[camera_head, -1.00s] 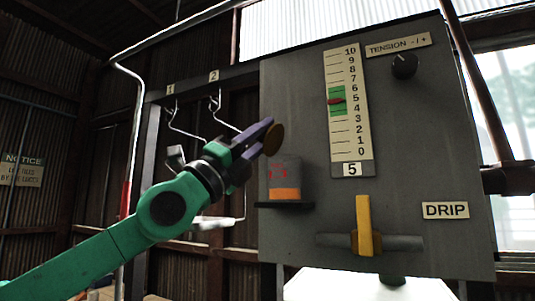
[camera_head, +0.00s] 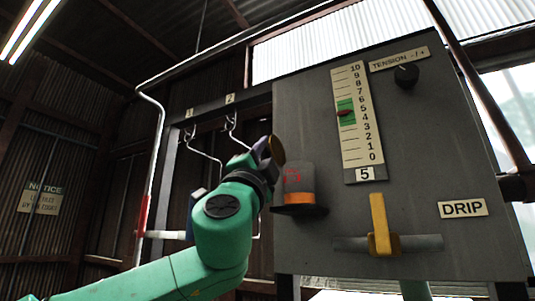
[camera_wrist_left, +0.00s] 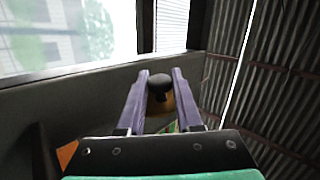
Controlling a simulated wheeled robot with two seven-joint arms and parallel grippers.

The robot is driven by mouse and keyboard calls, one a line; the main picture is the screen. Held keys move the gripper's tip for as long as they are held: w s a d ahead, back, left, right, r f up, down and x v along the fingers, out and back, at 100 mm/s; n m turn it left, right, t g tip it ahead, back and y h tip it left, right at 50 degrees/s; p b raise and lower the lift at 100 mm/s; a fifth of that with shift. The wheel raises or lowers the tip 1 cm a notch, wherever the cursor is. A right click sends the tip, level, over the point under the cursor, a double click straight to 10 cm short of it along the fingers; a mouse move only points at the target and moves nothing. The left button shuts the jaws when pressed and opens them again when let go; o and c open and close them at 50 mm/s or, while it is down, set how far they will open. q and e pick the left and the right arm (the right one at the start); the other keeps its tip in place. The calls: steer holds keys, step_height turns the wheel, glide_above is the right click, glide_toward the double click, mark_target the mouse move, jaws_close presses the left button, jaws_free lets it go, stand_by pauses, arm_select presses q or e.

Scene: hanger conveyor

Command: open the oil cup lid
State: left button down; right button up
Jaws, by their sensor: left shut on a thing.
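The oil cup (camera_head: 299,184) is a clear cup with orange oil low in it and red marks on its side. It stands on a small dark ledge on the panel. The round brown-gold lid (camera_head: 276,151) is off the cup, tilted on edge, above and left of the cup's rim. My left gripper (camera_head: 264,148) is shut on the lid. In the left wrist view, the purple fingers (camera_wrist_left: 162,80) hold the lid's dark knob (camera_wrist_left: 160,88) between them. In the head view my wrist hides most of the fingers. My right gripper is not seen.
The grey panel (camera_head: 330,210) carries a tension scale (camera_head: 357,115), a black knob (camera_head: 406,75), a yellow lever (camera_head: 380,225) and a DRIP label (camera_head: 463,208). Hooks numbered 1 and 2 (camera_head: 232,125) hang left of the panel. A white pole (camera_head: 157,130) stands further left.

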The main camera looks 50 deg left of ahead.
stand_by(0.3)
arm_select(q)
steer(key=c, duration=0.6)
jaws_free()
steer(key=b+v, duration=0.7)
steer(key=v, duration=0.7)
steer(key=shift+s+f+b, duration=0.15)
steer(key=shift+f+b, duration=0.1)
steer(key=shift+b, duration=0.15)
